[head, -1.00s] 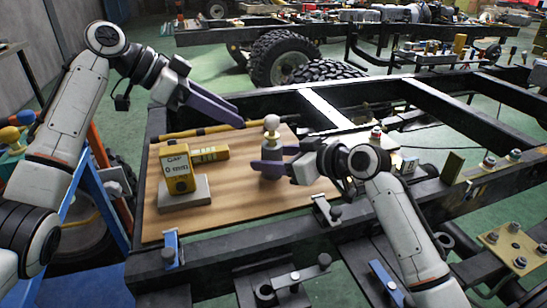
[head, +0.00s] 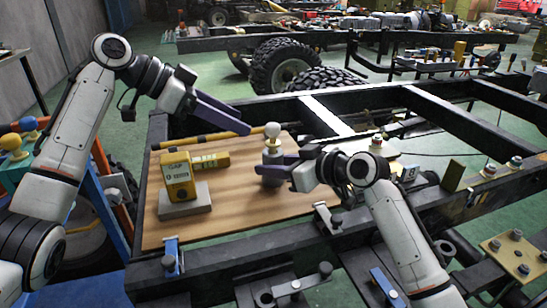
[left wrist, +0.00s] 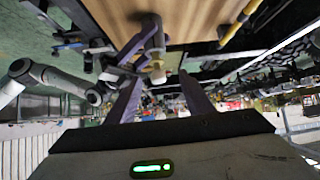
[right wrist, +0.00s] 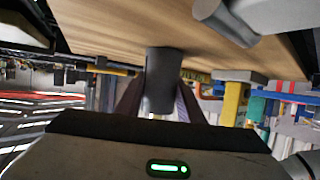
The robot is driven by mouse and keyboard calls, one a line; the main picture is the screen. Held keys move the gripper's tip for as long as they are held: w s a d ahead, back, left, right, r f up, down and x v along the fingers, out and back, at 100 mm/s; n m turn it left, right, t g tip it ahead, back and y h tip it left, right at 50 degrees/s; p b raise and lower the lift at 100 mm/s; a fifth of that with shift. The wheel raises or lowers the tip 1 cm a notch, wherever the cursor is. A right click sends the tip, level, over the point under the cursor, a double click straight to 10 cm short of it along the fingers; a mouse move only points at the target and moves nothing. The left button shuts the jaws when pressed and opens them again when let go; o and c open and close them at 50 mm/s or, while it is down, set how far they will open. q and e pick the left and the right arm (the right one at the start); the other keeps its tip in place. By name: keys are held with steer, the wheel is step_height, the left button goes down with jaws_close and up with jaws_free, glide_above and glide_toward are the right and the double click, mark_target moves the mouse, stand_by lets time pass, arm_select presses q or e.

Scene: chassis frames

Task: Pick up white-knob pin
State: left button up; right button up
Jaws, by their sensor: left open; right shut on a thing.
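The white-knob pin (head: 272,131) has a pale round knob above a grey cylindrical body and is upright over the wooden board (head: 230,205). My right gripper (head: 270,172) is shut around its grey body from the right. The right wrist view shows the grey cylinder (right wrist: 160,82) between the fingers. I cannot tell whether its base touches the board. My left gripper (head: 246,121) is open and empty, up and left of the knob. The left wrist view shows the knob (left wrist: 157,74) beyond its spread fingers.
A yellow gauge (head: 178,177) stands on a grey block on the board, left of the pin. A yellow-black bar (head: 200,138) lies along the board's back. Black chassis rails (head: 230,268) with clamps surround it. A yellow-knobbed item (head: 12,143) sits at far left.

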arm_select(q)
steer(key=w+d+n+t, duration=0.2)
steer(key=d+t, duration=0.1)
steer(key=d, duration=0.1)
steer(key=n+t+y, duration=0.1)
steer(key=n+t, duration=0.5)
steer(key=t, duration=0.3)
glide_toward(276, 122)
steer(key=shift+x, duration=0.95)
steer(key=shift+y, duration=0.3)
steer(key=x, duration=1.1)
